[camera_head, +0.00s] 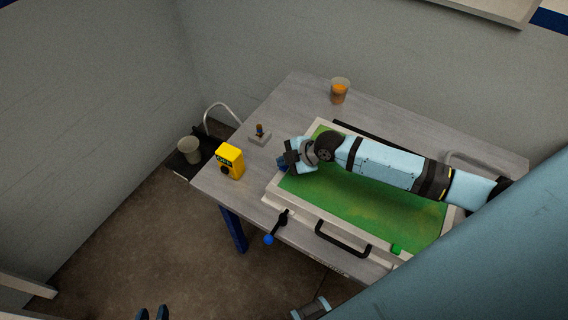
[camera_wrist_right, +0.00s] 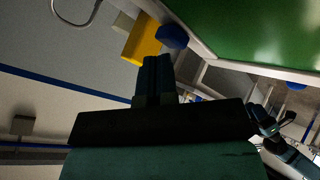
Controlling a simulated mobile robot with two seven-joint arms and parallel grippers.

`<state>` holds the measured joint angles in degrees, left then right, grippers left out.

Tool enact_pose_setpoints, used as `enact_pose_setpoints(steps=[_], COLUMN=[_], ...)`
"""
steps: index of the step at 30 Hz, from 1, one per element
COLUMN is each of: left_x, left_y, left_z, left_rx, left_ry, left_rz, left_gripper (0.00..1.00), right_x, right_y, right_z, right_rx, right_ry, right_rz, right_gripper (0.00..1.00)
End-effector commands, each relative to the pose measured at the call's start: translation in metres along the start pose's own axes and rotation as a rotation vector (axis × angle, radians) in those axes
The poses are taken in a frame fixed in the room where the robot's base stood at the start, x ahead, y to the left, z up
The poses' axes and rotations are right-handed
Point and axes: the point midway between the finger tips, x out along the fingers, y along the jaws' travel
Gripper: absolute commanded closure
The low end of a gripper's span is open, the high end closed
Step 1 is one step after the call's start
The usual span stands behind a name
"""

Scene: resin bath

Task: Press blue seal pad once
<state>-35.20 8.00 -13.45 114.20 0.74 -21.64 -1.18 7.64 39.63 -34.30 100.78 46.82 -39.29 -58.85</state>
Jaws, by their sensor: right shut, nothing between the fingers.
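The blue seal pad (camera_head: 282,163) shows as a small blue patch at the left corner of the green resin bath (camera_head: 370,214), partly hidden by my right gripper. In the right wrist view the round blue pad (camera_wrist_right: 172,37) lies just beyond the fingertips. My right gripper (camera_head: 284,157) is shut and empty, at the pad; its shut fingers (camera_wrist_right: 158,62) point toward the pad in the wrist view. I cannot tell whether they touch it.
A yellow box (camera_head: 230,161) and a small switch block (camera_head: 259,134) stand left of the bath. A cup of orange liquid (camera_head: 340,90) stands behind. A blue-knobbed lever (camera_head: 269,239) and a black handle (camera_head: 343,239) are in front. My right arm spans the bath.

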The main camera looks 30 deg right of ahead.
Motion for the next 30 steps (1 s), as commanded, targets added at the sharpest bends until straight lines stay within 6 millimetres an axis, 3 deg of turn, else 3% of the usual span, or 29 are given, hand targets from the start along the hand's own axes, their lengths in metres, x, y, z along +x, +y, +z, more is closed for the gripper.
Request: enact_pose_setpoints(steps=[17,30], left_x=[-0.006,-0.026], left_y=[0.0,0.001], left_z=[-0.01,-0.039], left_rx=[0.0,0.0], left_ry=[0.001,0.0], left_rz=[0.0,0.0], left_gripper=[0.62,0.62], right_x=[-0.009,-0.04], right_y=[0.007,0.029], right_z=[-0.007,-0.029], right_rx=[-0.001,-0.002], right_ry=[0.001,0.001], right_rz=[0.001,0.001], right_gripper=[1.0,1.0])
